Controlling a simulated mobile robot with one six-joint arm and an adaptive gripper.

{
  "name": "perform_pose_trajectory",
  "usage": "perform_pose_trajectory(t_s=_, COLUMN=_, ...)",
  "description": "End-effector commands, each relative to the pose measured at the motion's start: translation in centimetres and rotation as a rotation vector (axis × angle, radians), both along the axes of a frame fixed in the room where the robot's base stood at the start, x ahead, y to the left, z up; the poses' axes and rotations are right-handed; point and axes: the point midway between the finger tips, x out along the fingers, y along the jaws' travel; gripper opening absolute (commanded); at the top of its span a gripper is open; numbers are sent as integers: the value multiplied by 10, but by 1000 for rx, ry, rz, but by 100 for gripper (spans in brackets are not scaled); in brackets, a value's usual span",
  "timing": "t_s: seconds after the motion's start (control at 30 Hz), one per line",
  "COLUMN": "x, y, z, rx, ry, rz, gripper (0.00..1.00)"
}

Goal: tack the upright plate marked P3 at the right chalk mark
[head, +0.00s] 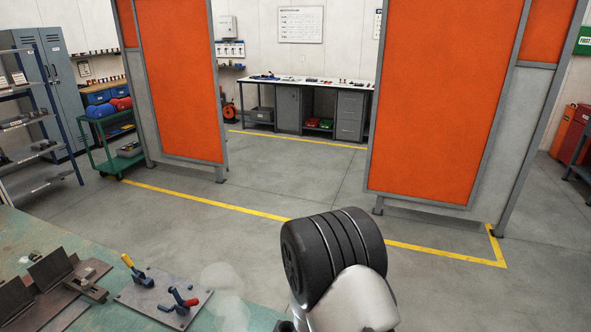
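Brown steel pieces lie on the green-topped table at the lower left. One dark upright plate (50,269) stands on a flat base plate (66,304), and another upright plate (12,299) is partly cut off by the left edge. I cannot read a P3 marking or make out chalk marks on any of them. A small clamp-like block (86,286) sits at the right of the nearer base plate. My gripper is not in view; only a part of my arm shows at the lower middle, to the right of the table.
A grey plate (143,298) carries a yellow-handled clamp (136,270) and a red-handled clamp (182,301) on the table (228,309). Orange screens (180,85) stand beyond, with a gap between them leading to a bench (308,81). A green cart (104,143) stands left. Floor is clear ahead.

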Motion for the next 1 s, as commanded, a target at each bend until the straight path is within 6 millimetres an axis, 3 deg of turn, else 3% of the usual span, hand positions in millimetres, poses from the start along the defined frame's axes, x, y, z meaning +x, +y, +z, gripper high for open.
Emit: perform_pose_trajectory(t_s=1.0, x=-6, y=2, z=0, rx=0, ry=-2, rz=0, gripper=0)
